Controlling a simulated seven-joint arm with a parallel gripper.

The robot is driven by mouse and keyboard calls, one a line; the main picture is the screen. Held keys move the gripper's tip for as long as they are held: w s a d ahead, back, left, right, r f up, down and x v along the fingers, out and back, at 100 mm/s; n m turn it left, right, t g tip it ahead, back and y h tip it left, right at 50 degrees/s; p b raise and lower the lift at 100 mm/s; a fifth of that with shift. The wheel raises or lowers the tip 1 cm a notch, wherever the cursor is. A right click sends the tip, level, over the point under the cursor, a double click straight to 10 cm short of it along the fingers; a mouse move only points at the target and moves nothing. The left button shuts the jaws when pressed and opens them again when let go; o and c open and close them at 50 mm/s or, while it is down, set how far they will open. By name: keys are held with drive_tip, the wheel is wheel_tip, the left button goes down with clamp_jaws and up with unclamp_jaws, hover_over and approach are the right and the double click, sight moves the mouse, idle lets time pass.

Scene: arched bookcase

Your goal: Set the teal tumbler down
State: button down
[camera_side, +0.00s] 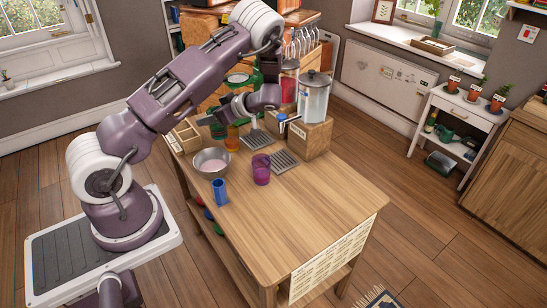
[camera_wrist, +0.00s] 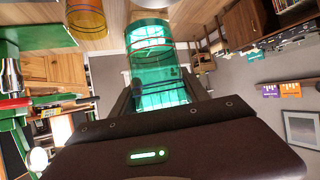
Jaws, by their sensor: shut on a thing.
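The teal tumbler (camera_wrist: 155,42) is see-through and fills the upper middle of the wrist view. My gripper (camera_wrist: 158,92) is shut on it, with a dark finger on each side. In the side view my gripper (camera_side: 228,108) is low over the far left part of the wooden table, beside the drink dispensers. The tumbler is mostly hidden or too small to make out surely there. I cannot tell whether its base touches the table. An orange tumbler (camera_side: 232,138) stands close by, and it also shows in the wrist view (camera_wrist: 86,16).
A metal bowl (camera_side: 211,163), a purple tumbler (camera_side: 261,170) and a blue tumbler (camera_side: 220,192) stand nearer on the table (camera_side: 310,205). A clear dispenser (camera_side: 314,98) on a wooden block is to the right. The table's front right is clear.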

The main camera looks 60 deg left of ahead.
drive_tip(key=w+d+m+t, duration=0.3)
drive_tip(key=w+d, duration=0.1)
drive_tip(key=d, duration=0.5)
drive_tip(key=w+d+m+t, duration=0.4)
drive_tip(key=d, duration=0.4)
drive_tip(key=w+d+m+t, duration=0.3)
drive_tip(key=w+d, duration=0.1)
drive_tip(key=d, duration=0.5)
drive_tip(key=f, duration=1)
drive_tip(key=shift+a+f, duration=0.2)
drive_tip(key=shift+a, duration=0.05)
drive_tip(key=w+a, duration=0.2)
drive_tip(key=a, duration=0.3)
drive_tip(key=w+a, duration=0.2)
drive_tip(key=a, duration=0.4)
drive_tip(key=w+a, duration=0.2)
drive_tip(key=a, duration=0.3)
drive_tip(key=shift+w+a+f, duration=0.15)
drive_tip(key=shift+w+f, duration=0.05)
drive_tip(key=shift+w, duration=0.2)
drive_tip(key=shift+w+a+f, duration=0.1)
drive_tip(key=shift+a+f, duration=0.05)
drive_tip(key=shift+f, duration=0.6)
drive_tip(key=c, duration=0.8)
unclamp_jaws()
drive_tip(key=shift+f, duration=0.15)
drive_tip(key=shift+c, duration=0.2)
